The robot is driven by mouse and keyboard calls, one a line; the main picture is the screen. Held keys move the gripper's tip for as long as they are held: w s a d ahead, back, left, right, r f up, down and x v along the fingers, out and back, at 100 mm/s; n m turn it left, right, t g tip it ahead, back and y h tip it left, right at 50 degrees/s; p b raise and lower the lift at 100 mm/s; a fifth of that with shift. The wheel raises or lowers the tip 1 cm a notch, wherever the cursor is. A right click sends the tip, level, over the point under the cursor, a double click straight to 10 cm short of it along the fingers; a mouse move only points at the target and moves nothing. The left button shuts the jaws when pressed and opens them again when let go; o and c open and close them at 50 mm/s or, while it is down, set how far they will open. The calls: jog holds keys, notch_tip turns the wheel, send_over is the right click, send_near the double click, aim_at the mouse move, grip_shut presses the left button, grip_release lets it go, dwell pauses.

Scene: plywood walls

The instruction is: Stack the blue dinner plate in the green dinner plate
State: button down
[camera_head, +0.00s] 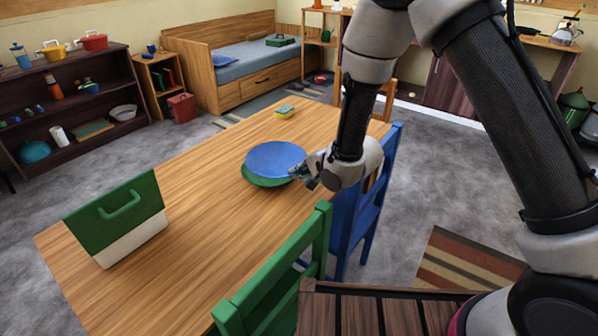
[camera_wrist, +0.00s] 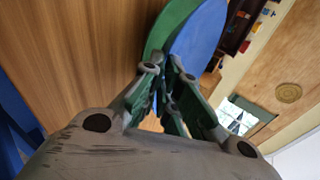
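The blue dinner plate (camera_head: 276,158) is over the green dinner plate (camera_head: 262,181) on the wooden table. The green plate shows only as a rim along the blue plate's near left side. I cannot tell whether the two plates touch. My gripper (camera_head: 296,172) is at the right edge of the blue plate. In the wrist view, the fingertips (camera_wrist: 167,72) close around the near rim of the blue plate (camera_wrist: 200,38), with the green plate (camera_wrist: 165,27) beside it on the table side. The exact finger contact is partly hidden.
A green and white box-like holder (camera_head: 118,217) stands at the table's near left. A sponge (camera_head: 284,111) lies toward the far end. A green chair (camera_head: 285,270) and a blue chair (camera_head: 365,205) stand along the right side. Tabletop left of the plates is clear.

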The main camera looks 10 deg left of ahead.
jog(key=shift+f, duration=0.2)
jog(key=shift+f, duration=0.55)
jog(key=c, duration=1.6)
grip_release()
jog(key=shift+c, duration=0.2)
